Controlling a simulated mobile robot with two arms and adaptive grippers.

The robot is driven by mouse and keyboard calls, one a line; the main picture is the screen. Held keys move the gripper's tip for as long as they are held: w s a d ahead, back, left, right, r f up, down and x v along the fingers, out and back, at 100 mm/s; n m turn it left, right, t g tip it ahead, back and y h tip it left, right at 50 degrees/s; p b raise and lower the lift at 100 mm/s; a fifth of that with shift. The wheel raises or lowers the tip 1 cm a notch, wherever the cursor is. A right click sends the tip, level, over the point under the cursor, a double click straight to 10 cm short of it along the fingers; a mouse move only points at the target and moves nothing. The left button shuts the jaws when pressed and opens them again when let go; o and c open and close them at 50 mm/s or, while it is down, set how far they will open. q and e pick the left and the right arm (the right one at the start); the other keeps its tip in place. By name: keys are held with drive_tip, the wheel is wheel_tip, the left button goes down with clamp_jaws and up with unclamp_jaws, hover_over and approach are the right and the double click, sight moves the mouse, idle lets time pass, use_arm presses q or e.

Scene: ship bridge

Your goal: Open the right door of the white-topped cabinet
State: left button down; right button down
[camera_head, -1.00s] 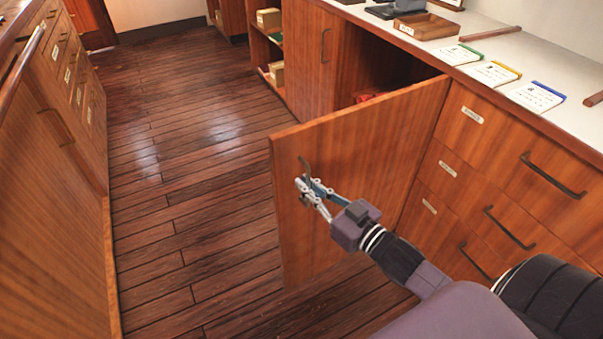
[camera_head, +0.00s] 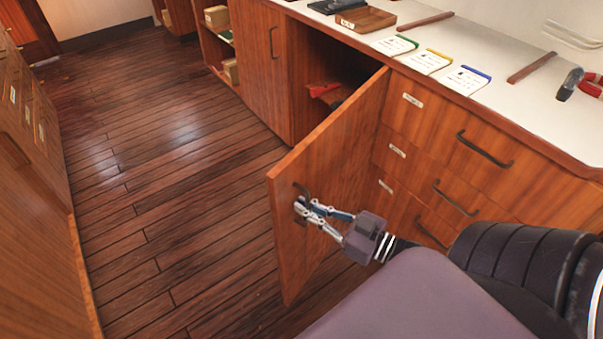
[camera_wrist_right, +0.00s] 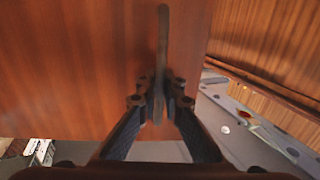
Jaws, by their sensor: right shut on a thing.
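The white-topped cabinet (camera_head: 500,88) runs along the right side of the head view. Its right door (camera_head: 335,165) stands wide open, swung out over the floor, and the compartment behind it shows a red item (camera_head: 323,89). My right gripper (camera_head: 300,207) is shut on the door's dark handle (camera_head: 303,190), near the door's free edge. In the right wrist view the handle (camera_wrist_right: 162,50) runs upright between the two fingers (camera_wrist_right: 160,103). The left door (camera_head: 262,65) is closed. My left gripper is not in view.
Drawers with dark handles (camera_head: 484,150) lie right of the open door. Cards (camera_head: 427,62), a wooden tray (camera_head: 366,20) and tools (camera_head: 570,84) lie on the white top. Another wooden cabinet (camera_head: 35,200) stands at the left. The plank floor (camera_head: 170,190) between is clear.

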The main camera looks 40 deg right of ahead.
drive_tip(key=shift+s+f, duration=0.1)
drive_tip(key=c, duration=2.4)
unclamp_jaws()
drive_tip(key=v, duration=1.2)
